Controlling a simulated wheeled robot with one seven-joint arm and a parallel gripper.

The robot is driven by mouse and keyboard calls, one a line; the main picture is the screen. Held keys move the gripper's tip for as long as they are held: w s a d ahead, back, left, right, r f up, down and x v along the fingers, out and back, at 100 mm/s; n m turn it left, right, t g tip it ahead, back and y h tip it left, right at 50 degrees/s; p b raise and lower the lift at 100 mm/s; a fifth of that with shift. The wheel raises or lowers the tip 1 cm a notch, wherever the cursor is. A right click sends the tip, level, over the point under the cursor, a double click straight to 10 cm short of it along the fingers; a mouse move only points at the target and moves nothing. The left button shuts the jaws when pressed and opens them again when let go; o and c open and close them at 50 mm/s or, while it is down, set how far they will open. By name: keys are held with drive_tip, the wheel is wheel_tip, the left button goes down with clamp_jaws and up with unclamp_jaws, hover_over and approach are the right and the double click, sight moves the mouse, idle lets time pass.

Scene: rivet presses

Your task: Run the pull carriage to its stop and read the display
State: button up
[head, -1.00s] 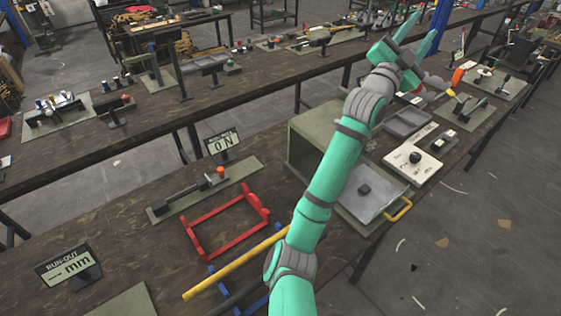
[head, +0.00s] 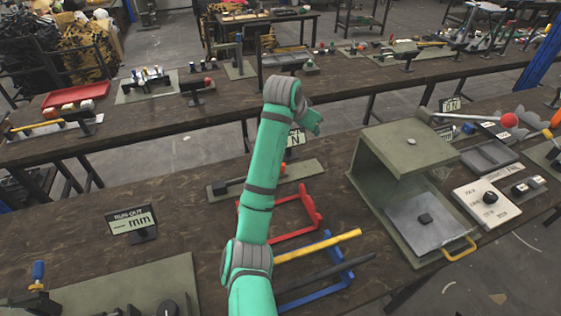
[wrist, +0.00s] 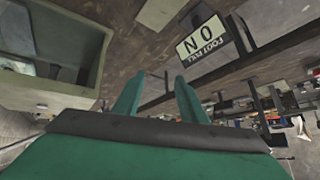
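A green-grey plate (head: 225,188) carries a dark rail unit (head: 228,186) with an orange knob (head: 281,168); my arm hides part of it. Behind it stands a display (head: 297,138), partly covered by my arm in the head view. The display (wrist: 203,38) appears upside down in the wrist view and reads 0 N. I cannot tell for certain which part is the pull carriage. My gripper (wrist: 157,92) is open and empty in the wrist view, its two fingers apart. In the head view its end (head: 314,122) is above and beyond the plate.
A green box-shaped housing (head: 395,145) stands right of my arm. A red frame (head: 312,208) and a blue rack with a yellow bar (head: 325,245) lie in front of the plate. A RUN-OUT display (head: 132,221) shows dashes and mm. Bare tabletop lies around it.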

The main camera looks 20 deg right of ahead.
drive_tip(key=a+f+n+g+y, duration=0.25)
drive_tip(key=a+f, duration=0.45)
drive_tip(key=a, duration=0.4)
drive_tip(key=shift+n+t, duration=0.25)
drive_tip(key=shift+n, duration=0.1)
drive_tip(key=x, duration=0.9)
drive_tip(key=shift+s+d+f, duration=0.15)
drive_tip(key=shift+d+f, duration=0.05)
drive_tip(key=shift+f, duration=0.2)
clamp_jaws()
